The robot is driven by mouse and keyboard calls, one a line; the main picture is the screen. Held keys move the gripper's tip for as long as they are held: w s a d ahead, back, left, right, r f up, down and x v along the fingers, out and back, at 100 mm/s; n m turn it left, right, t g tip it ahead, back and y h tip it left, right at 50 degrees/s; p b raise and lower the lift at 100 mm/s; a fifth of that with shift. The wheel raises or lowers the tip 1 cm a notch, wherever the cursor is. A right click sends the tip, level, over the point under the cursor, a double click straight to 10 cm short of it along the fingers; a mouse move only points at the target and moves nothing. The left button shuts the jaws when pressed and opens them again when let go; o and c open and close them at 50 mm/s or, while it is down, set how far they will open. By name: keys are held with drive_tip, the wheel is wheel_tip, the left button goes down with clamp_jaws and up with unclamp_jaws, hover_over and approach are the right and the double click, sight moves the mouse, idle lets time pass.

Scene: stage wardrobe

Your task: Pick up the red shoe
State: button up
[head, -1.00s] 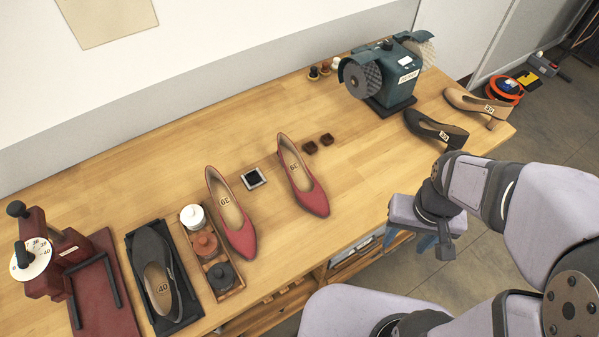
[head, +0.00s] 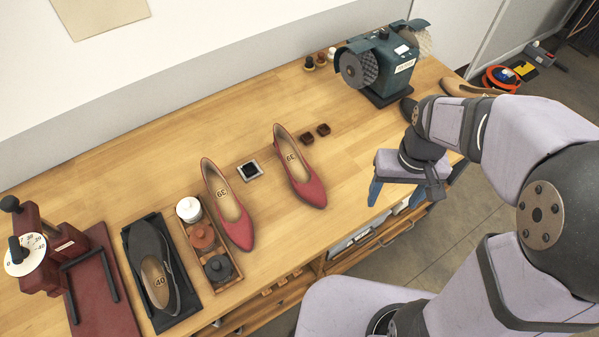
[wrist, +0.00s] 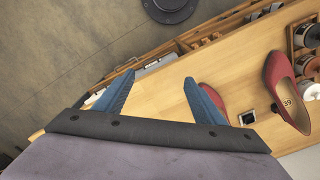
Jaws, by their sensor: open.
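Two red heeled shoes stand on the wooden bench in the head view. The left one (head: 236,222) is beside a small tray of pots, and the right one (head: 308,187) is a little apart from it. In the wrist view, the left shoe (wrist: 275,72), marked 39, is at the right, and the right shoe (wrist: 212,97) is partly hidden behind a finger. My gripper (head: 408,186) is open and empty, right of both shoes, by the bench's front edge. Its blue fingers (wrist: 158,80) are apart in the wrist view, touching neither shoe.
A green grinder (head: 390,68) stands at the back right. A grey shoe (head: 156,268) sits on a black tray, left of the pot tray (head: 222,285). A red clamp-like device (head: 45,250) is far left. A small black-and-silver square (head: 249,170) lies between the red shoes.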

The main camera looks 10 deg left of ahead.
drive_tip(key=w+a+n+b, duration=0.1)
drive_tip(key=w+a+n, duration=0.2)
drive_tip(key=w+a, duration=0.5)
drive_tip(key=n+b, duration=0.3)
drive_tip(key=n, duration=0.3)
hover_over(285, 150)
wheel_tip(285, 150, down, 4)
drive_tip(key=shift+f+p, duration=1.75)
drive_tip(key=shift+f, duration=1.95)
drive_tip(key=c, duration=1.2)
